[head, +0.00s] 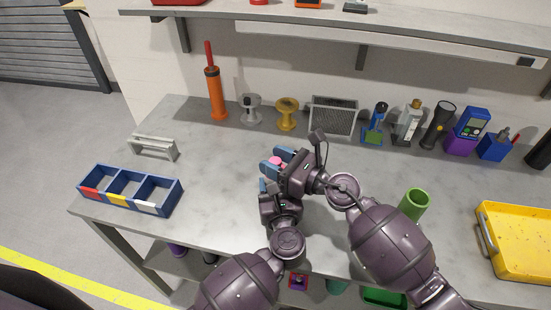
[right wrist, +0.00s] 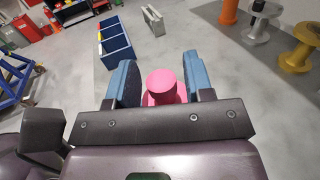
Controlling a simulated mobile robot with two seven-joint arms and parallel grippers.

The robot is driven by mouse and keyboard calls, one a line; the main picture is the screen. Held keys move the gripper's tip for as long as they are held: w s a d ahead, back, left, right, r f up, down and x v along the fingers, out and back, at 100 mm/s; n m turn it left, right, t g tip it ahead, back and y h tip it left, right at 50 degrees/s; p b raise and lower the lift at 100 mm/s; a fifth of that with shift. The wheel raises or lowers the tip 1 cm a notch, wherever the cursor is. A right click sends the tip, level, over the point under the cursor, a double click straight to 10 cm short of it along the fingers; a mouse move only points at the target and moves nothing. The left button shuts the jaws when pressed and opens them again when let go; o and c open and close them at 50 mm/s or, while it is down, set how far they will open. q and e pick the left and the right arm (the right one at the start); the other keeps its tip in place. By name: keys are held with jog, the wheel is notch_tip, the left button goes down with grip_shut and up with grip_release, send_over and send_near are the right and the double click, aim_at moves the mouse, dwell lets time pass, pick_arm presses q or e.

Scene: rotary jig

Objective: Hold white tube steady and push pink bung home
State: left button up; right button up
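The pink bung (head: 275,160) sits between the blue fingers of my right gripper (head: 274,161), over the middle of the bench. In the right wrist view the bung (right wrist: 162,88) has a round knob above a wider base. That base spans the space between the two fingers (right wrist: 160,82), which appear closed on it. My left gripper (head: 264,187) is just below and nearer in the head view. Only a little of its blue fingers shows, so its opening cannot be judged. I cannot make out the white tube; the grippers may hide it.
A blue bin with three compartments (head: 105,195) and a grey bracket (head: 153,148) stand on the left. An orange pump (head: 213,95), spools and several tools line the back. A green cylinder (head: 414,203) and yellow tray (head: 490,242) are on the right.

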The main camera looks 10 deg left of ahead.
jog(key=shift+o, duration=0.6)
jog(key=v, duration=1.2)
jog(key=shift+r, duration=0.1)
pick_arm(q)
jog(key=o, duration=1.1)
